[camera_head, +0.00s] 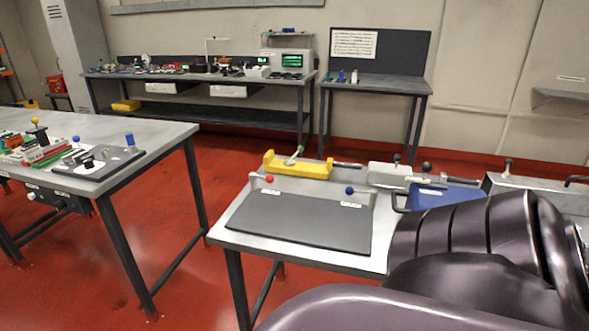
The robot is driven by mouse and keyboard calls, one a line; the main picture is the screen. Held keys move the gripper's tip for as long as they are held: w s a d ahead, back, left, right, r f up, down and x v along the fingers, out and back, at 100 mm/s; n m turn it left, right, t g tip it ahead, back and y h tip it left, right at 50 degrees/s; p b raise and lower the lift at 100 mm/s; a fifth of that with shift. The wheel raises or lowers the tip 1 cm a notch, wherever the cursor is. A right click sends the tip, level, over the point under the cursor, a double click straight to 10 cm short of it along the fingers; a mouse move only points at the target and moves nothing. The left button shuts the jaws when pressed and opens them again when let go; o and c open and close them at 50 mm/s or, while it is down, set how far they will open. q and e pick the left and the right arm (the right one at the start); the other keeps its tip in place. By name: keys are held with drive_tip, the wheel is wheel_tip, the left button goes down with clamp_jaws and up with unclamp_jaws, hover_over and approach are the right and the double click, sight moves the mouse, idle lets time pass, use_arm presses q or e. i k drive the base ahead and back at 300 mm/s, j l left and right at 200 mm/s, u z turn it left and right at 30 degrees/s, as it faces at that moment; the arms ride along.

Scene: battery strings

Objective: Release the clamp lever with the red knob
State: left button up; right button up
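The red knob (269,179) tops a small clamp lever at the back left corner of a dark grey plate (297,219). The plate lies on the light-topped workbench in front of me. A second small lever with a blue knob (349,190) stands at the plate's back right. Small white labels sit beside both levers. The levers are too small for their exact position to be read. Neither of my grippers shows. Large dark parts of my own body fill the lower right and hide the right front of the bench.
Behind the plate are a yellow vise (297,166) with a green-knobbed handle, a white clamp block (389,174) and a blue box (443,194). A second table (165,133) with coloured parts stands left, across a red floor gap. Benches line the back wall.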

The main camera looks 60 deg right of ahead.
sight(270, 179)
drive_tip(key=z, duration=1.7)
drive_tip(key=i, duration=0.05)
